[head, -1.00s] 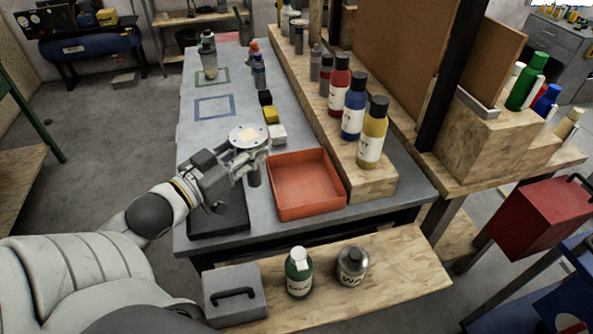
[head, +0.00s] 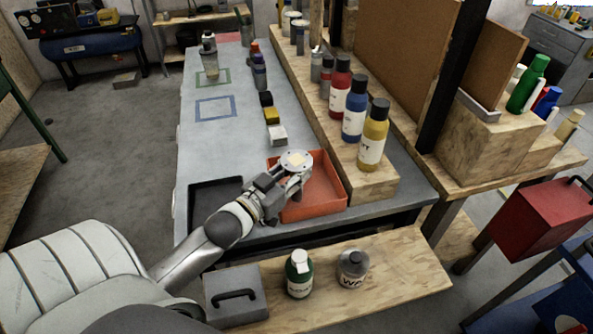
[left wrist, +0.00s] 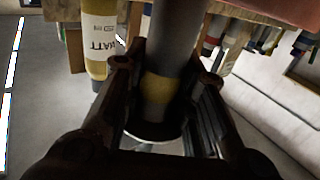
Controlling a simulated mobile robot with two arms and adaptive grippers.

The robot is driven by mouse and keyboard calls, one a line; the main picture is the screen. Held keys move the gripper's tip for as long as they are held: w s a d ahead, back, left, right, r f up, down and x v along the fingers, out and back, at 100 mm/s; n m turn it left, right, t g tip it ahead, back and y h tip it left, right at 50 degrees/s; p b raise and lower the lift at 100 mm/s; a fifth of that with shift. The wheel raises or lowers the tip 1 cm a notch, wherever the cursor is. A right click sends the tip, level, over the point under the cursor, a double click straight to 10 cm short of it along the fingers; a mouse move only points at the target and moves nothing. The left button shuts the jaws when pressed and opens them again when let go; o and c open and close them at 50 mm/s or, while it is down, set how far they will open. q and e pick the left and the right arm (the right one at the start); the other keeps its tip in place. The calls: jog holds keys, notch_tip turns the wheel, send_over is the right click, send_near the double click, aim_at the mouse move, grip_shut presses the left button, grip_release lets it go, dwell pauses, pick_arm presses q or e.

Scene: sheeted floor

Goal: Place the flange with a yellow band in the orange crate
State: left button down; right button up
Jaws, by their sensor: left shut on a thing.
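The flange (head: 295,160) shows in the head view as a round pale metal disc with a light square on its face. My left gripper (head: 292,181) is shut on it and holds it above the orange crate (head: 327,199), over the crate's left part. In the left wrist view the flange's grey tube (left wrist: 173,50) with a yellow band (left wrist: 158,88) sits between the fingers of my left gripper (left wrist: 160,95). The visible part of the crate floor is bare; the arm and flange hide the rest. My right gripper is not in view.
A black tray (head: 207,197) lies left of the crate. Yellow (head: 373,140), blue (head: 355,110) and red (head: 340,85) bottles stand on a wooden ledge to the crate's right. Small white (head: 278,136), yellow and black blocks lie behind it.

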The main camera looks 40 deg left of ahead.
pick_arm(q)
jog(key=shift+f, duration=0.5)
jog(key=c, duration=1.2)
grip_release()
jog(key=shift+f, duration=0.15)
jog(key=shift+o, duration=0.2)
jog(key=shift+s+a, duration=0.1)
jog(key=shift+s, duration=0.55)
jog(key=s+a+b, duration=0.1)
jog(key=s, duration=0.9)
jog(key=shift+s+b, duration=0.35)
